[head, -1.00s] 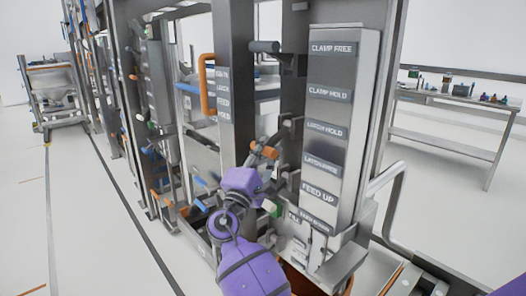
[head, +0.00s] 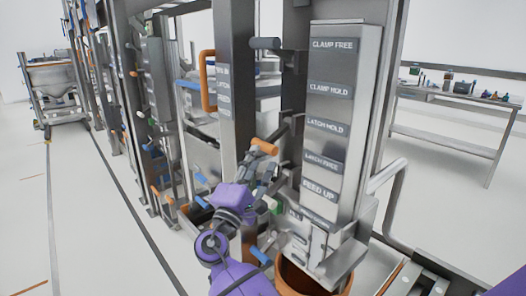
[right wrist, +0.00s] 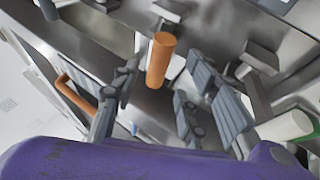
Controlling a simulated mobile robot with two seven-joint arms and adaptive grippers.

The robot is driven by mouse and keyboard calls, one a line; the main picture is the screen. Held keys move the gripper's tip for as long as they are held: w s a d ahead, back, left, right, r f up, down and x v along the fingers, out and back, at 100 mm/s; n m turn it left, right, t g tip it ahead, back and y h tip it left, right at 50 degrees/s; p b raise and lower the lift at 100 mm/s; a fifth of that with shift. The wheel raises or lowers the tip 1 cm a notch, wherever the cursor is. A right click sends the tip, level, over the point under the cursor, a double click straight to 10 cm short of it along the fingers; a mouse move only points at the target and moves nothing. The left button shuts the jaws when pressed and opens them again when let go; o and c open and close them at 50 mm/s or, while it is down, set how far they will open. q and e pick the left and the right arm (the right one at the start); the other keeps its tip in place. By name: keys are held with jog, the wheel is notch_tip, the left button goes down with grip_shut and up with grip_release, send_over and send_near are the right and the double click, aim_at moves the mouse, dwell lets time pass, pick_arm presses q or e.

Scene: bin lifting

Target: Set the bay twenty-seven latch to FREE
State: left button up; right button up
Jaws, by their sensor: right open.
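A short orange cylindrical handle (head: 264,147) sticks out beside the label panel (head: 331,110), roughly level with its LATCH HOLD (head: 326,127) and LATCH FREE (head: 322,162) plates. My right gripper (head: 262,172), on a purple wrist, is open just below and in front of this handle. In the right wrist view the orange handle (right wrist: 160,58) stands between the spread fingers of the gripper (right wrist: 166,82), with visible gaps on both sides. I cannot tell whether it touches anything. No bay number is readable. My left gripper is not in view.
A grey-ended lever (head: 264,44) projects near the CLAMP FREE plate. An orange loop handle (head: 207,82) is on the left post. A brown bucket (head: 302,277) stands below the panel. A bent rail (head: 390,190) juts out right. The floor at left is clear.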

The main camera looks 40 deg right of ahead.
jog(key=v, duration=0.6)
jog(key=shift+a, duration=0.25)
dwell(0.5)
